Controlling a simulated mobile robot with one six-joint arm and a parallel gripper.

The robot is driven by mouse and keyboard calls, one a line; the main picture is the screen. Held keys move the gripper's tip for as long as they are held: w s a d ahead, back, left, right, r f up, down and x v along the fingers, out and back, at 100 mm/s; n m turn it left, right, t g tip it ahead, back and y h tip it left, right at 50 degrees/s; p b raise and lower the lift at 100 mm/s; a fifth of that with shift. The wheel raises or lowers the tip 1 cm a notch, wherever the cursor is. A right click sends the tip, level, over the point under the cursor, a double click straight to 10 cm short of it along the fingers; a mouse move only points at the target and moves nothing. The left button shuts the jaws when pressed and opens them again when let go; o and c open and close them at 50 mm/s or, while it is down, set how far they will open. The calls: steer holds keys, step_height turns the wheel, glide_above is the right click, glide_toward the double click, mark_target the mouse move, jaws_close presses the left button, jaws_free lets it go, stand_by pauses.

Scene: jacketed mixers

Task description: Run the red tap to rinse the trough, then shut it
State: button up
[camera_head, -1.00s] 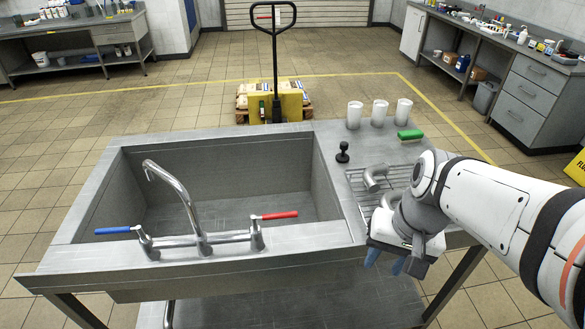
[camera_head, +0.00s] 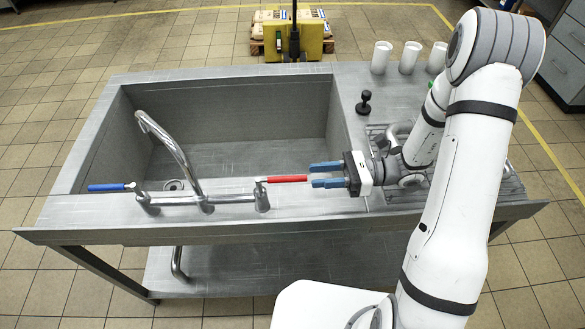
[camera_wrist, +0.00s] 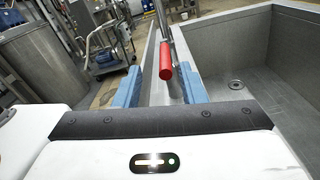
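The red tap lever (camera_head: 287,179) points right from the right end of the chrome mixer over the trough's front ledge. My gripper (camera_head: 326,175) is open, with its blue fingers at the lever's outer end. In the wrist view the red lever (camera_wrist: 166,60) lies between the two blue fingers (camera_wrist: 160,88), nearer the right one; I cannot tell whether they touch. The spout (camera_head: 170,150) arches over the grey trough (camera_head: 235,88), and no water shows. The blue tap lever (camera_head: 107,187) points left. The trough floor shows a round drain (camera_wrist: 236,84).
A black plug-like knob (camera_head: 364,102) stands on the counter right of the trough. Several white cups (camera_head: 382,57) stand at the back right. A wire rack with metal pipe pieces (camera_head: 398,130) is partly hidden behind my arm.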

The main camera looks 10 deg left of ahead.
mark_target(290, 177)
steer(key=x, duration=0.2)
steer(key=p+x, duration=0.1)
steer(key=x, duration=0.2)
steer(key=f+x, duration=0.1)
steer(key=x, duration=0.2)
steer(key=shift+w+f, duration=0.1)
steer(key=shift+w, duration=0.1)
steer(key=shift+c, duration=0.3)
jaws_close()
